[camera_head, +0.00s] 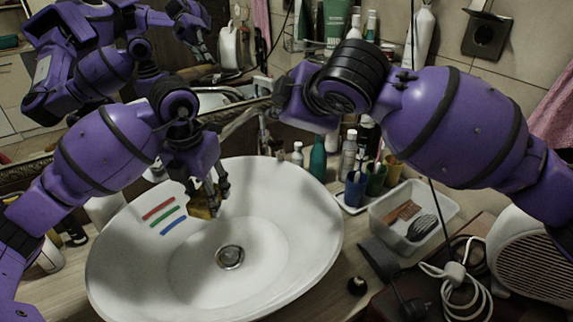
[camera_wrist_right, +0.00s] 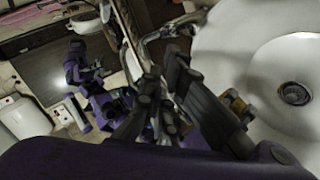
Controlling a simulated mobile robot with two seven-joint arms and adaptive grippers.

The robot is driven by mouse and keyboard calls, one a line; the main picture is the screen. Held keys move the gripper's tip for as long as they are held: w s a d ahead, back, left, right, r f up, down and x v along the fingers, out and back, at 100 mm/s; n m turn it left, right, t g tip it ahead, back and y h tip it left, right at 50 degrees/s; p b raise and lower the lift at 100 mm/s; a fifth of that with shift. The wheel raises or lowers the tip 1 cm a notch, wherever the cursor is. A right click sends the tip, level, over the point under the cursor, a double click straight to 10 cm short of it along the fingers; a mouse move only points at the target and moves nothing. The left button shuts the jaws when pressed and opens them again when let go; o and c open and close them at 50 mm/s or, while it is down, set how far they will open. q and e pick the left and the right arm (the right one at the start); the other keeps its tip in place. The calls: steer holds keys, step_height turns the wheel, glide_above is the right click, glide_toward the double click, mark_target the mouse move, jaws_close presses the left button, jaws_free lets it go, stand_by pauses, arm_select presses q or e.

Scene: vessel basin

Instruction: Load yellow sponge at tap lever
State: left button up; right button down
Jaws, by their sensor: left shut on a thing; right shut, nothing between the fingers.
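The yellow sponge (camera_head: 202,208) is mostly hidden by my left gripper (camera_head: 220,194), which is shut on it over the left part of the white basin (camera_head: 310,205). A yellow patch, likely the sponge (camera_wrist_right: 237,103), shows beside dark gripper parts in the right wrist view. My right gripper (camera_wrist_right: 158,118) is shut and empty in that view, near the chrome tap (camera_wrist_right: 168,30). In the head view, my right arm reaches over the back of the basin, and its fingertips are hard to make out. The tap lever is not clearly visible there.
Red, green and blue stripes (camera_head: 167,222) mark the basin's left side, and a drain (camera_head: 229,257) sits in its bottom. Bottles (camera_head: 318,158), cups (camera_head: 355,188) and a clear tray (camera_head: 411,215) stand at right. A cable and white fan heater (camera_head: 530,255) lie farther right.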

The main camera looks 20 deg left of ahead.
mark_target(274, 146)
steer(key=s+d+f+n+g+h, duration=0.15)
steer(key=f+n, duration=0.25)
steer(key=n, duration=0.8)
steer(key=d+f+n+g, duration=0.15)
steer(key=f+n, duration=0.25)
steer(key=n, duration=0.8)
steer(key=x, duration=1)
steer(key=shift+w+d, duration=0.2)
steer(key=shift+w+a+r, duration=0.1)
steer(key=shift+r, duration=0.6)
